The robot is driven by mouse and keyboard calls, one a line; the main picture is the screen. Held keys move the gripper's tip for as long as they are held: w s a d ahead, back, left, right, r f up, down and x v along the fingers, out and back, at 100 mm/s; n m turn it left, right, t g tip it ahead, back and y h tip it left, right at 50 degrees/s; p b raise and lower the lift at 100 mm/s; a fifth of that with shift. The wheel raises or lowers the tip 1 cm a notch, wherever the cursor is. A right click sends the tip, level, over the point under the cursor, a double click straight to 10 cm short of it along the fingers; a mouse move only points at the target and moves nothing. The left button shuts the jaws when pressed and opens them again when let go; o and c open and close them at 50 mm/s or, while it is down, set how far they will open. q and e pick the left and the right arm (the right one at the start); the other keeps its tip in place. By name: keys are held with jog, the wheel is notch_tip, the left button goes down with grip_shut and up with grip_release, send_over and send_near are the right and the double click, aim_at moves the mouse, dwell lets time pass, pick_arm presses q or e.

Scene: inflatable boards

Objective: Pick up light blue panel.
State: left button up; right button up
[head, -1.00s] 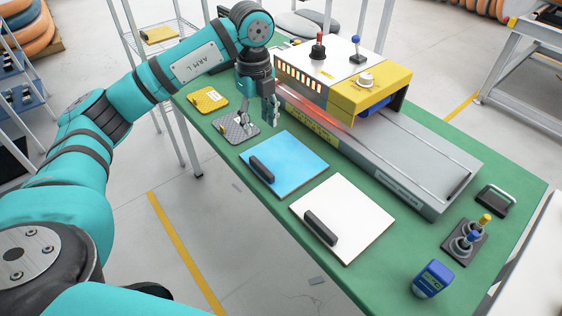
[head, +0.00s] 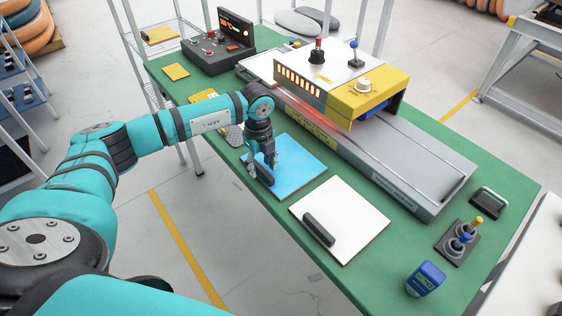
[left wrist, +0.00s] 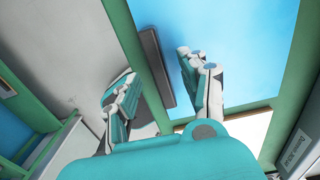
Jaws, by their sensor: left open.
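The light blue panel (head: 300,163) lies flat on the green table, with a dark handle bar along its left edge. In the left wrist view the panel (left wrist: 235,50) fills the upper right and its dark handle (left wrist: 156,68) shows between the fingers. My left gripper (head: 262,176) is open over the handle side of the panel and partly hides the handle in the head view. In the left wrist view the left gripper's fingers (left wrist: 155,90) are apart, on either side of the handle. I cannot tell whether they touch it. My right gripper is not in view.
A white panel (head: 350,222) with a dark handle lies just in front of the blue one. A grey and yellow machine (head: 345,85) stands behind. A blue device (head: 426,279) and a joystick box (head: 459,243) sit at the right end of the green table (head: 385,270).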

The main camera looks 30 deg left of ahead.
pick_arm(q)
jog(key=shift+f, duration=0.95)
jog(key=shift+c, duration=0.2)
grip_shut()
